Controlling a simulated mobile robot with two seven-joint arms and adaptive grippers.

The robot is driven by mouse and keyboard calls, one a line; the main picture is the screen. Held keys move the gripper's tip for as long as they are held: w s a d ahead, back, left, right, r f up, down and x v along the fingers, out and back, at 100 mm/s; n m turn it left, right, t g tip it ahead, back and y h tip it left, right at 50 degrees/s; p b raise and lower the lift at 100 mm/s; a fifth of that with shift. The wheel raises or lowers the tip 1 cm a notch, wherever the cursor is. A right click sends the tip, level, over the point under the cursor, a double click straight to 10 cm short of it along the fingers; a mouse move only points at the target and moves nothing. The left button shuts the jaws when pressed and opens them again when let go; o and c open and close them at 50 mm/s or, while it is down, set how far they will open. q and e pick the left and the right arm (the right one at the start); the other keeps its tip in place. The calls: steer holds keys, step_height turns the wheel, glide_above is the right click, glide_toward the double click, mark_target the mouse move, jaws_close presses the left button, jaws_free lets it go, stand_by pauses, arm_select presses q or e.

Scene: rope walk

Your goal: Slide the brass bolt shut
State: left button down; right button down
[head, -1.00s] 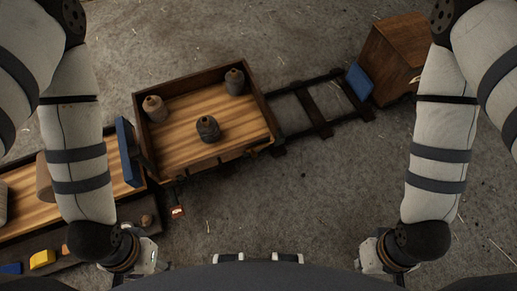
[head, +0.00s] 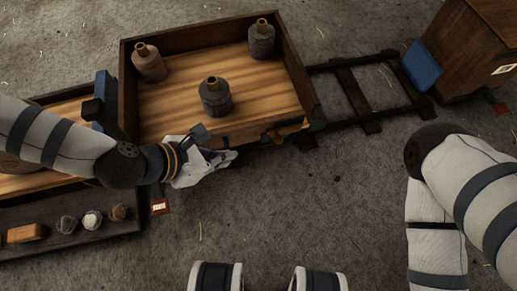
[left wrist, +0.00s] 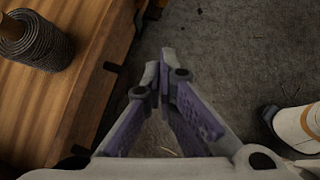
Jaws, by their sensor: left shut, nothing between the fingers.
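A small brass-coloured piece, which looks like the bolt (head: 288,131), sits low on the near side of the wooden wagon (head: 222,134), toward its right corner. It is too small to tell how far it is slid. My left gripper (head: 233,156) is just outside the wagon's near side, left of the brass piece and apart from it. In the left wrist view its fingertips (left wrist: 163,76) meet, shut and empty, over the floor beside the wagon wall. My right gripper is out of view; only part of that arm shows.
Several spools, one dark (head: 214,97), stand in the wagon. A rail track (head: 352,94) runs right to a wooden box (head: 478,52) with a blue pad (head: 422,66). A tray (head: 60,242) with small items lies at left. The floor right of my gripper is clear.

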arm_select(q)
steer(key=shift+w+r, duration=0.1)
steer(key=shift+r, duration=0.1)
steer(key=shift+f, duration=0.1)
